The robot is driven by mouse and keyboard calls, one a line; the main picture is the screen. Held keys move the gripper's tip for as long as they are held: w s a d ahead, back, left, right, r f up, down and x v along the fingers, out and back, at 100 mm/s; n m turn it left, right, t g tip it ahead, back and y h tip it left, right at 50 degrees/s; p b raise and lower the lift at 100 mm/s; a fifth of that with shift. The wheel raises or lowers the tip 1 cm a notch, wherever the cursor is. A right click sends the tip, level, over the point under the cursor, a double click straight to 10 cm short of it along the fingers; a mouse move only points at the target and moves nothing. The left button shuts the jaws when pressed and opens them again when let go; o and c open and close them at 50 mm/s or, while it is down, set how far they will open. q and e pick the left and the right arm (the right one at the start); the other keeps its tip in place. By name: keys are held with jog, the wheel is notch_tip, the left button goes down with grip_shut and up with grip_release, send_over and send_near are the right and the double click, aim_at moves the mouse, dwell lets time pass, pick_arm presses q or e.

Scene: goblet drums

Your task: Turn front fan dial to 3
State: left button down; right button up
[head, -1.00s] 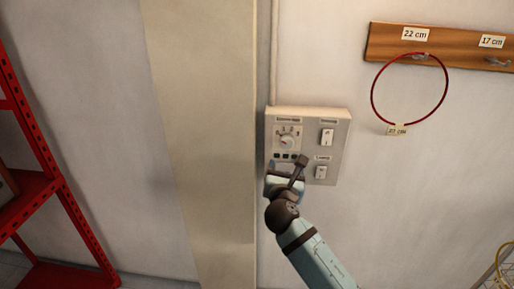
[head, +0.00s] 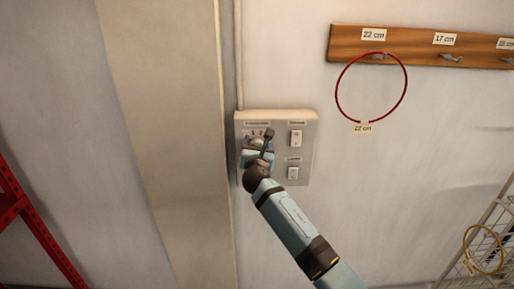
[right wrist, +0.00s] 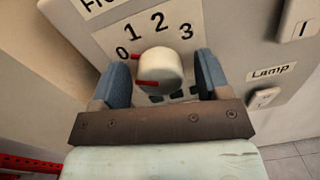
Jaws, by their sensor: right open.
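The fan dial is a white round knob (right wrist: 160,68) on the wall panel (head: 307,150), with 0, 1, 2 and 3 printed in an arc above it. In the right wrist view its red mark lies at the left, by the 0. My right gripper (right wrist: 160,80) is open, with one blue finger on each side of the knob and a gap on both sides. In the head view my right gripper (head: 258,148) covers the lower part of the dial. My left gripper is not in view.
A lamp switch (right wrist: 263,98) and another switch (head: 296,138) sit to the dial's right. A pillar (head: 165,140) stands close to the panel's left. A red ring (head: 338,92) hangs from a wooden hook rail (head: 420,49). A red shelf (head: 40,235) stands at left.

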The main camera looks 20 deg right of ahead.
jog(key=shift+c, duration=0.5)
jog(key=c, duration=0.8)
jog(key=shift+c, duration=0.2)
